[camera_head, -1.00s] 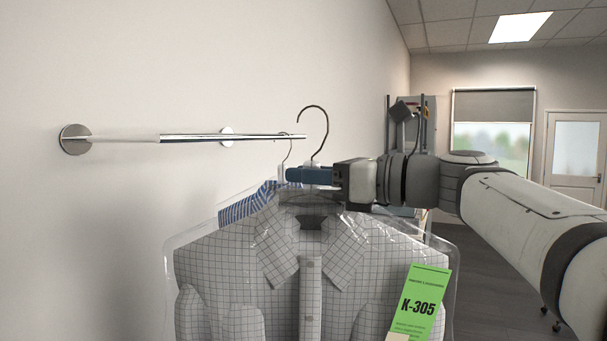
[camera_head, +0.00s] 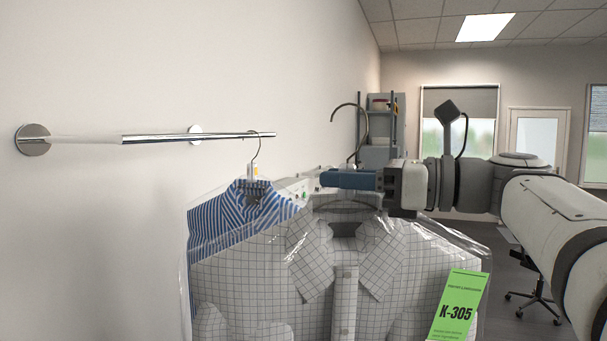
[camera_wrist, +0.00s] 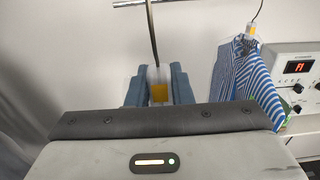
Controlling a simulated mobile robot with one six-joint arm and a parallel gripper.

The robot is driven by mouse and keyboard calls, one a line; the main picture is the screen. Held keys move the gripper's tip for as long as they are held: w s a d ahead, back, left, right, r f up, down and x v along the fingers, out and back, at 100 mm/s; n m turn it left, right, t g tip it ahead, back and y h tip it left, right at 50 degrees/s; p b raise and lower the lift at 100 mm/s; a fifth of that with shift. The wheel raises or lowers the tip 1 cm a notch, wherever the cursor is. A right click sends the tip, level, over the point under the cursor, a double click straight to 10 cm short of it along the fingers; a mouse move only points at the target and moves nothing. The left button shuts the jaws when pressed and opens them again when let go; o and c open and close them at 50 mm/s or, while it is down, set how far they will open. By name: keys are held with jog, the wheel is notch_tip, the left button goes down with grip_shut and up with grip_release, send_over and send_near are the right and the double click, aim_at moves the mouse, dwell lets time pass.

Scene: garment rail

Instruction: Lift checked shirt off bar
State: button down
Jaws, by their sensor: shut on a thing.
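The grey checked shirt (camera_head: 270,270) hangs in a clear plastic cover with a green K-305 tag (camera_head: 460,308), close to the head camera. My gripper (camera_head: 325,180) is shut on the neck of its hanger; in the wrist view the blue fingers (camera_wrist: 159,88) sit either side of the neck, which has an orange patch (camera_wrist: 159,93). The hanger's hook (camera_head: 352,108) stands upright, empty, to the right of the end of the chrome bar (camera_head: 200,137), apart from it. The shirt's lower part is out of frame.
A blue striped shirt (camera_head: 222,220) hangs from the bar's end, behind and left of the checked shirt, which overlaps it in view. A white device with a red display (camera_wrist: 298,66) stands at right in the wrist view. An office chair (camera_head: 538,290) stands at far right.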

jog(key=p+v, duration=0.3)
jog(key=v, duration=1)
